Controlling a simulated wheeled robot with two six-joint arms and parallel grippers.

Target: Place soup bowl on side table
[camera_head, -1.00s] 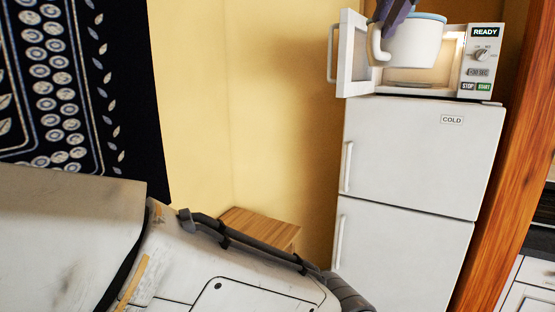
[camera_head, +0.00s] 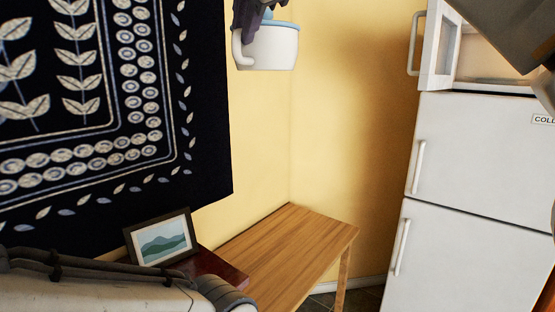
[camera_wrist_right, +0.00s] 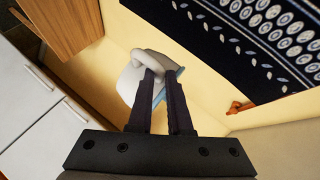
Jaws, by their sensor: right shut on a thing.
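The soup bowl (camera_head: 268,48), white with a pale blue rim and a handle, is in the air at the top of the head view, in front of the yellow wall. My right gripper (camera_head: 254,12) is shut on it. In the right wrist view the bowl (camera_wrist_right: 131,84) shows beyond the dark fingers (camera_wrist_right: 163,88), which are at its rim and handle side. The bowl's inside is hidden. The wooden side table (camera_head: 290,250) stands below, against the wall, its visible top bare. The bowl is well above it and apart from it. My left gripper is out of view.
A framed picture (camera_head: 161,238) stands on a dark red surface (camera_head: 215,268) beside the side table. The white fridge (camera_head: 468,165) stands to the right, with an open-doored microwave (camera_head: 482,62) on top. A dark patterned hanging (camera_head: 110,110) covers the left wall.

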